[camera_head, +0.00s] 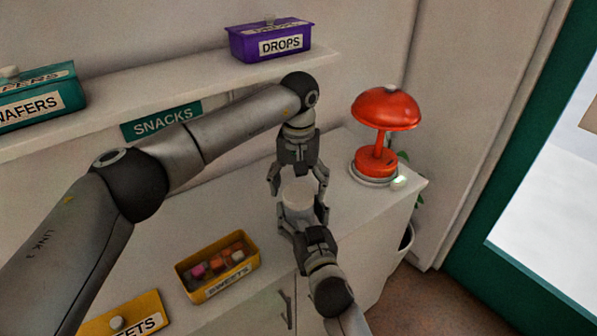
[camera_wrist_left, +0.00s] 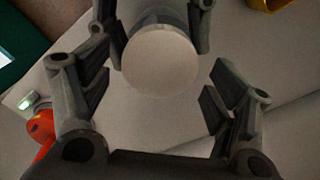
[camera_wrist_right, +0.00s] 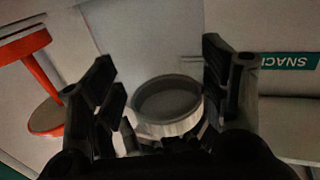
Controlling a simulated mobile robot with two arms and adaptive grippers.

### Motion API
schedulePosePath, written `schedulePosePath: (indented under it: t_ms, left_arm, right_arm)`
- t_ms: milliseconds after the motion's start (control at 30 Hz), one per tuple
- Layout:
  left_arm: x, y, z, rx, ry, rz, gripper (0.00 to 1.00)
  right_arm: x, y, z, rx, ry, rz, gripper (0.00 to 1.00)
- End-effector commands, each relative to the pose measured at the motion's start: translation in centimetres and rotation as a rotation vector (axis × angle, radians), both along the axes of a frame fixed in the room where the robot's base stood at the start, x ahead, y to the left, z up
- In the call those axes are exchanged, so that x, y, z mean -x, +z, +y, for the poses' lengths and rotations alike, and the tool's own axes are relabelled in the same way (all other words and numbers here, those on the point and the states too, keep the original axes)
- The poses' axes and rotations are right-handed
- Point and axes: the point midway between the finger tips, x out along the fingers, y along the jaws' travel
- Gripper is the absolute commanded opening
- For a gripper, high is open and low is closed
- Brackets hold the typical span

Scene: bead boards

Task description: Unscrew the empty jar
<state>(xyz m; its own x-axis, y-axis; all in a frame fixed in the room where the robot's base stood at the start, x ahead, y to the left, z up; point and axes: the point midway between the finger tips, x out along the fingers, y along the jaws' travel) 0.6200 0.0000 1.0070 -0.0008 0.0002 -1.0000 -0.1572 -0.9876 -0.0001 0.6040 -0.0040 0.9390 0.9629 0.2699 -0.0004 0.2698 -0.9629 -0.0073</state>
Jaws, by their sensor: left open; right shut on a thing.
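The jar (camera_head: 299,196) is a pale, whitish cylinder over the white counter. My right gripper (camera_head: 303,219) comes from below in the head view and is shut on its body. My left gripper (camera_head: 298,184) points down over the jar, open, one finger on each side of its top. The left wrist view shows the round pale top (camera_wrist_left: 160,62) between and beyond my open left fingers (camera_wrist_left: 150,105), apart from them. The right wrist view shows a round end with a pale rim and darker grey inside (camera_wrist_right: 168,104). The jar's contents are hidden.
A red lamp (camera_head: 387,108) stands at the counter's right end. A purple DROPS box (camera_head: 270,43) and teal WAFERS box (camera_head: 70,83) are on the shelf (camera_head: 170,84).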

Motion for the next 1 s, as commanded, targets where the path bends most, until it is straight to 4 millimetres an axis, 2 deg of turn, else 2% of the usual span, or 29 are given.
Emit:
schedulePosePath:
  t_ms: [133, 400, 767, 900, 1000]
  left_arm:
    - [0.00, -0.93, 0.01, 0.000, 0.000, 0.000, 0.81]
    - [-0.01, -1.09, 0.01, 0.000, 0.001, -0.001, 0.81]
    - [-0.01, -1.06, 0.02, 0.000, 0.001, -0.001, 0.36]
    - [-0.02, -1.05, 0.02, 0.000, 0.024, -0.001, 0.33]
    - [-0.02, -1.02, 0.02, 0.000, 0.114, -0.001, 0.33]
  right_arm:
    - [0.00, -0.04, 0.01, -0.001, 0.000, 0.001, 0.03]
    - [0.00, -0.04, 0.00, -0.001, 0.000, 0.001, 0.03]
    - [0.00, -0.03, 0.00, -0.001, 0.000, 0.001, 0.03]
    - [0.00, -0.03, 0.00, -0.001, 0.000, 0.001, 0.03]
    - [0.00, -0.03, 0.00, -0.001, 0.000, 0.001, 0.03]
